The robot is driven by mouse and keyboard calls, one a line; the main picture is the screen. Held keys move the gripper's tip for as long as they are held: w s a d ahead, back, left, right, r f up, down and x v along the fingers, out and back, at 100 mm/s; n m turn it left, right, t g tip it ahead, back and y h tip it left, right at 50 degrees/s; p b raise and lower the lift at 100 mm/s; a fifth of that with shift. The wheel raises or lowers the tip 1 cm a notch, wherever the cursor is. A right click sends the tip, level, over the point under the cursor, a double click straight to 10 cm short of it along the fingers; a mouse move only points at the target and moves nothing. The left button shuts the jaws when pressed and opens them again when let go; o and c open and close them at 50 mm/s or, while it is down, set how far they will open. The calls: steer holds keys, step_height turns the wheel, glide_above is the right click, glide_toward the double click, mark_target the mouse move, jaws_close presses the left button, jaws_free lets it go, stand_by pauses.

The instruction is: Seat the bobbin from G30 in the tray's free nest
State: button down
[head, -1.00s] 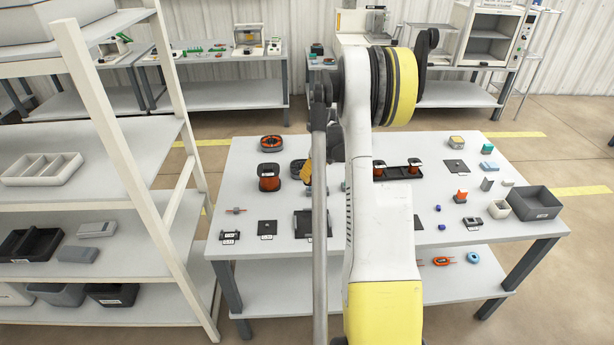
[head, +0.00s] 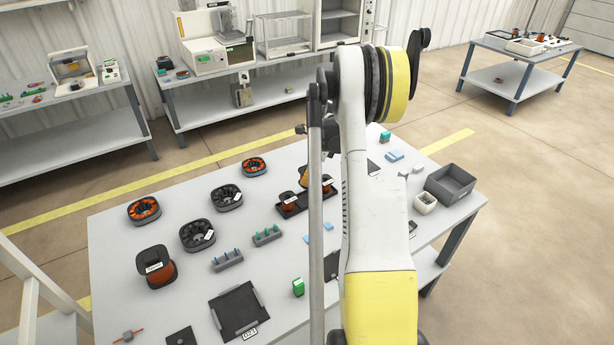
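A black bobbin tray (head: 293,210) lies near the middle of the table, partly covered by my arm. A copper-wound bobbin (head: 288,199) stands at its left end, and another copper bobbin (head: 325,183) shows near its right end, beside my arm. A nest between them looks empty, but my arm hides part of the tray. A large copper-wound bobbin (head: 156,268) with a white label stands at the table's left; its text is too small to read. I cannot make out a G30 label. My gripper's fingers are hidden behind my arm, so its hold does not show.
Grey-black slotted rings (head: 198,236) and copper-filled rings (head: 144,210) lie on the left half. A dark grey bin (head: 450,184) stands at the right corner.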

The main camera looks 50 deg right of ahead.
mark_target(313, 181)
steer(key=shift+a+f+b, duration=0.15)
steer(key=shift+f+b, duration=0.3)
steer(key=shift+f, duration=0.4)
steer(key=shift+f+b, duration=1.05)
steer(key=shift+f, duration=0.95)
steer(key=shift+f+b, duration=0.75)
steer(key=shift+f, duration=0.25)
steer(key=c, duration=0.7)
jaws_free()
steer(key=shift+p+v, duration=1.35)
steer(key=shift+v, duration=1.25)
